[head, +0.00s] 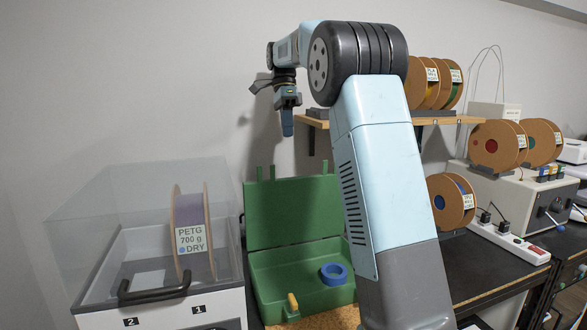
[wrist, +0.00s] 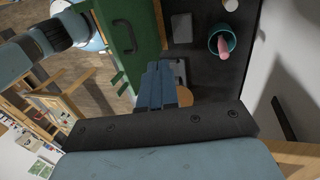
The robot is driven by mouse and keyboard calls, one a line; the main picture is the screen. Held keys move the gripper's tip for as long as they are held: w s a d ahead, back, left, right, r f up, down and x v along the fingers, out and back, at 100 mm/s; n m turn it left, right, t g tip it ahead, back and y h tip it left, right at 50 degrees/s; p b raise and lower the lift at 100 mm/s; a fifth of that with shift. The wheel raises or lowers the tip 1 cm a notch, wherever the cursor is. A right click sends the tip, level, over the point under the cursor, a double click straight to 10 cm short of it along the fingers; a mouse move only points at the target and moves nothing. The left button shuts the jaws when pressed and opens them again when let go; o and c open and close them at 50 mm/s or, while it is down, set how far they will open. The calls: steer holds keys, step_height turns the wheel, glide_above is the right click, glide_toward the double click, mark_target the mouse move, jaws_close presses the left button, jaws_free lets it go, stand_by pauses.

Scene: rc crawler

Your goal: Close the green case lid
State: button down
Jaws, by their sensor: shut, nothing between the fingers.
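The green case stands open in the head view. In the wrist view, the closed fingers (wrist: 167,70) are beside the green lid (wrist: 143,25), which shows a dark handle. My arm covers the case's right side in the head view.
A clear-topped dryer box (head: 150,232) with a PETG spool (head: 192,235) stands left of the case. More spools (head: 452,201) and a power strip (head: 510,243) are on the right. A teal cup (wrist: 222,41) with a pink item stands on the dark surface.

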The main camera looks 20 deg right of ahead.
steer(key=s+f, duration=0.6)
steer(key=f, duration=0.4)
steer(key=shift+s, duration=0.3)
steer(key=shift+a, duration=0.15)
